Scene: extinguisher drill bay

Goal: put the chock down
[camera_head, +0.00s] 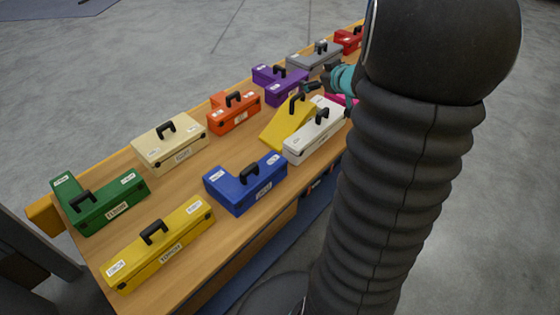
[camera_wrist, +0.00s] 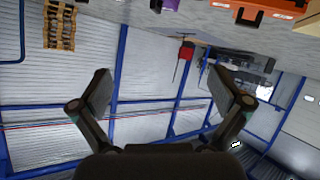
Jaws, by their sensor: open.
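A yellow wedge that looks like the chock (camera_head: 287,126) rests on the wooden bench in the head view. It has a black handle on top and stands between the orange box and the white box. My gripper (camera_head: 312,87) is partly in view above the bench, just beyond the wedge and near the purple box. In the wrist view my gripper (camera_wrist: 162,92) is open, its two fingers wide apart with nothing between them. The wedge does not show in the wrist view.
The bench (camera_head: 172,221) carries several handled boxes: green, yellow (camera_head: 160,243), cream (camera_head: 170,142), blue (camera_head: 245,183), orange (camera_head: 233,112), white (camera_head: 314,130), purple (camera_head: 280,84), grey (camera_head: 314,58) and red (camera_head: 349,40). My arm hides the bench's right part. Bare wood lies between the nearer boxes.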

